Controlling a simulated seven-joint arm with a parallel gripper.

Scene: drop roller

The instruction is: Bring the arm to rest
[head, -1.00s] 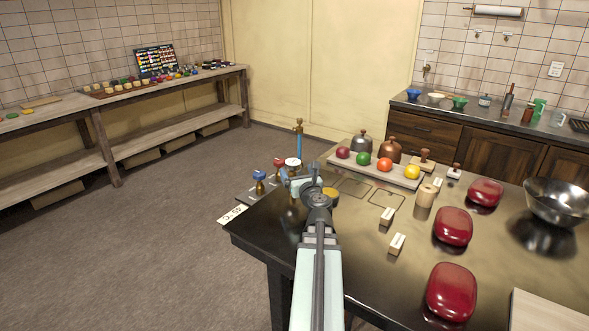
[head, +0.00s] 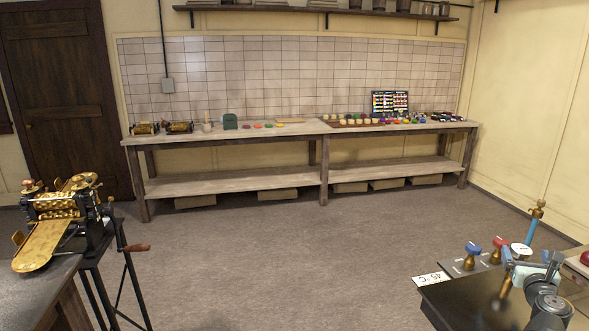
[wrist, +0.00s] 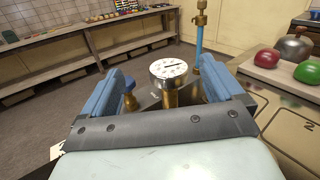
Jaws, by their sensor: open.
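My gripper (head: 531,264) is at the lower right of the head view, above the corner of the dark table (head: 452,309). In the wrist view its two blue fingers (wrist: 166,97) stand wide apart with nothing held between them. A round white-faced gauge (wrist: 168,71) on a brass stem shows beyond the fingers, in the gap between them. The gauge (head: 521,250) also shows in the head view, just behind the gripper. I cannot tell how far the fingers are from it.
Blue (head: 473,248) and red (head: 497,243) valve knobs and a blue pipe (head: 532,230) stand close to the gripper. Red and green balls (wrist: 267,58) lie to its right. A brass roller machine (head: 62,215) stands at left. The floor between is clear.

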